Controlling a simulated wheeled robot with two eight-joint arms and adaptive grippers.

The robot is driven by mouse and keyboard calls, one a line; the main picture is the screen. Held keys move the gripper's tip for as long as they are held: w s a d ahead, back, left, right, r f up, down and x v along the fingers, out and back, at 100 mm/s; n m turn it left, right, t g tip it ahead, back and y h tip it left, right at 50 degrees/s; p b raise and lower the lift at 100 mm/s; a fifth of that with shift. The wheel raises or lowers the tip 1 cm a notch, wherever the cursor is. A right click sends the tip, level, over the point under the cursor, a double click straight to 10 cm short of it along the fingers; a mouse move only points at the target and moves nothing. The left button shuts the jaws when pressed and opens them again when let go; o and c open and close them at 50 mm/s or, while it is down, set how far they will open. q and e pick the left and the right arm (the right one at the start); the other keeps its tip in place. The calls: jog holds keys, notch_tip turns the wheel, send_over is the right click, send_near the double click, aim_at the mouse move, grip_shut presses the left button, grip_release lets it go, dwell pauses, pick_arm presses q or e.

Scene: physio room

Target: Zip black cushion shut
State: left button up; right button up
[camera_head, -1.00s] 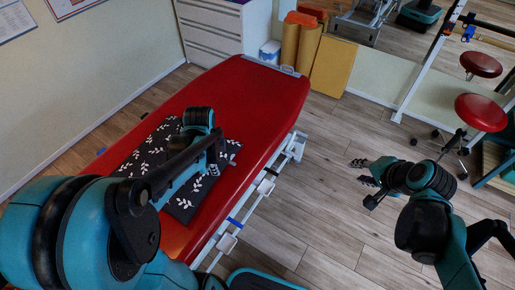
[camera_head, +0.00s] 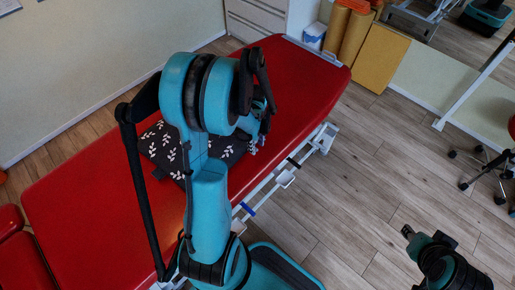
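The black cushion (camera_head: 164,147) with white leaf sprigs lies flat on the red treatment table (camera_head: 85,205). My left arm passes over it and hides its middle and much of its right part. My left gripper (camera_head: 257,138) is at the cushion's right end, near the table's right edge. The arm partly covers this gripper, so its fingers and any contact with the zip cannot be made out. My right gripper (camera_head: 411,236) is out over the floor at the lower right, away from the cushion; its fingers are small and dark.
The table's white frame (camera_head: 287,178) runs along its right side. A white drawer cabinet (camera_head: 258,18) and yellow rolls (camera_head: 352,38) stand behind its far end. A wheeled stool (camera_head: 480,170) is at the far right. The wooden floor right of the table is mostly clear.

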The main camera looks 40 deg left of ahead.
pick_arm(q)
jog(key=shift+f, duration=0.7)
grip_shut()
jog(key=shift+w, duration=1.8)
grip_release()
notch_tip(320, 180, up, 12)
